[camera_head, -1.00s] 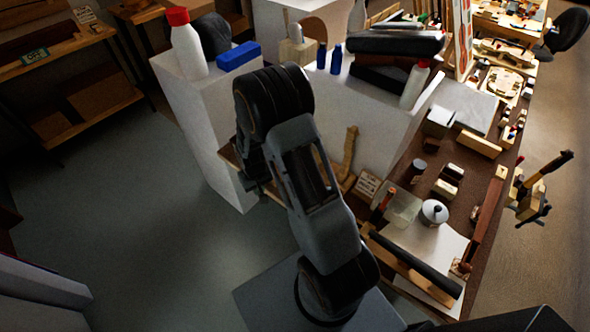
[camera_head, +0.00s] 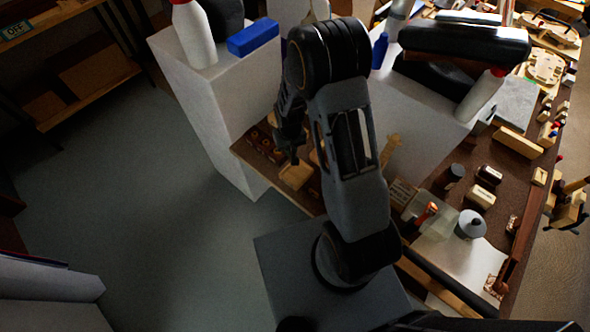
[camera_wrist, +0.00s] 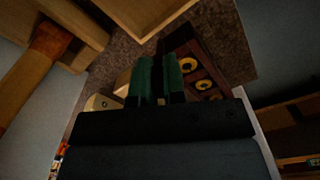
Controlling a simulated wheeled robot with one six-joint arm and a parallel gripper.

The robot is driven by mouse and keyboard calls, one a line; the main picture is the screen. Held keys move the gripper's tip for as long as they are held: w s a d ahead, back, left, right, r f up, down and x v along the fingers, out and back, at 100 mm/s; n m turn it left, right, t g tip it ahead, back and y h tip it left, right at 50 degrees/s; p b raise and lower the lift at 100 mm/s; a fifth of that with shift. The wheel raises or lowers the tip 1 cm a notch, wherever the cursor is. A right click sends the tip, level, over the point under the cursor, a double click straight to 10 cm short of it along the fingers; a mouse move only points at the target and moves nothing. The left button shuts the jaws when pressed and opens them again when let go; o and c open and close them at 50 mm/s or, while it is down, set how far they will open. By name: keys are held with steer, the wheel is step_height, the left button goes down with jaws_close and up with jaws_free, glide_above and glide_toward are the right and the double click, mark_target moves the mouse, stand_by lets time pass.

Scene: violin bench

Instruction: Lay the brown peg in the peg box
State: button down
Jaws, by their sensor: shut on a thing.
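My gripper (camera_wrist: 159,82) shows its two green-padded fingers close together in the wrist view, with a narrow dark strip between them. That strip fits the brown peg, but the peg is mostly hidden. In the head view my gripper (camera_head: 291,156) points down over the small shelf, just above or beside a light wooden box (camera_head: 296,176). A light wooden box wall, which looks like the peg box (camera_wrist: 146,18), lies ahead of the fingertips in the wrist view.
A dark wooden block with brass-ringed holes (camera_wrist: 202,72) is close right of my fingers. A pale wooden piece (camera_wrist: 101,103) is close left, and a brown wooden handle (camera_wrist: 35,70) lies farther left. A white cabinet (camera_head: 205,115) stands left of the shelf.

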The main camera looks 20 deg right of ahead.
steer(key=shift+s, duration=0.15)
steer(key=shift+s+d+r, duration=0.1)
steer(key=shift+d, duration=0.25)
steer(key=s, duration=0.1)
steer(key=s+r, duration=0.2)
steer(key=s, duration=0.1)
steer(key=shift+s, duration=0.1)
stand_by(0.6)
steer(key=shift+f, duration=0.15)
stand_by(0.7)
